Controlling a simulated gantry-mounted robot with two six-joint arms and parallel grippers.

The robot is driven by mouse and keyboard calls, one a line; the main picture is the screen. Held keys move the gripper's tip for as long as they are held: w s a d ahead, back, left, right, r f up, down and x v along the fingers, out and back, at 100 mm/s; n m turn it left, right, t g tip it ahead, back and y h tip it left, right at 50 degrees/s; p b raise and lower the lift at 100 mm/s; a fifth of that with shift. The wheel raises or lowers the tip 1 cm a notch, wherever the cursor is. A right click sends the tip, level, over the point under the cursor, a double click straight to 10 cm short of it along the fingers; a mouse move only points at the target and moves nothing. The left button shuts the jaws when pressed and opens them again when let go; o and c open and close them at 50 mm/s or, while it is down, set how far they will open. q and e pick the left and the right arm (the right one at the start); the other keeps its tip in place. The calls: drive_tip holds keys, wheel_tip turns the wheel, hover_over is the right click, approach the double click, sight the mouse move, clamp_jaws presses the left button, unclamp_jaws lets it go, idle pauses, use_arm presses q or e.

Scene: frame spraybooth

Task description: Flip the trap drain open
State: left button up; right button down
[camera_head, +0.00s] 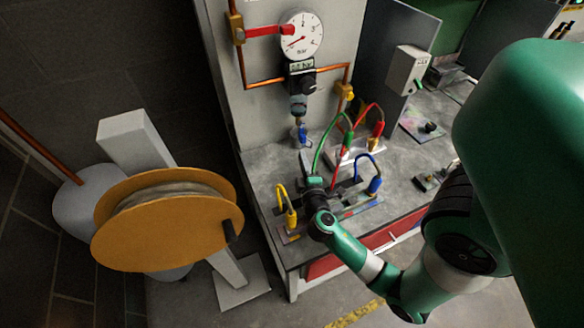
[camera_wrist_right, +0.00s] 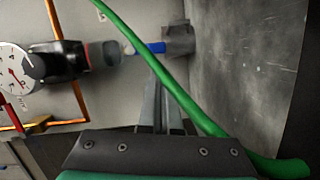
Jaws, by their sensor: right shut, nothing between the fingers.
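The trap hangs under the regulator on the grey panel, with a clear bowl (camera_head: 298,106) at its lower end. A small blue part (camera_head: 302,134), which looks like the drain lever, sits below the bowl, just above the bench top. In the right wrist view, the bowl (camera_wrist_right: 105,54) and the blue part (camera_wrist_right: 150,48) lie beyond the fingers. My right gripper (camera_head: 304,155) is shut and empty, a little below the blue part in the head view. Its fingers (camera_wrist_right: 152,85) appear apart from the blue part. A green hose crosses in front of them. My left gripper is not in view.
A pressure gauge (camera_head: 302,35) and red handle (camera_head: 270,31) are above the trap. Green (camera_head: 328,138), red, blue and yellow hoses loop over the bench (camera_head: 262,172) around my right gripper. An orange reel (camera_head: 165,232) stands at left. A dark partition (camera_head: 385,35) rises to the right.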

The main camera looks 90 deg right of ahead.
drive_tip(key=v, duration=0.6)
idle(0.5)
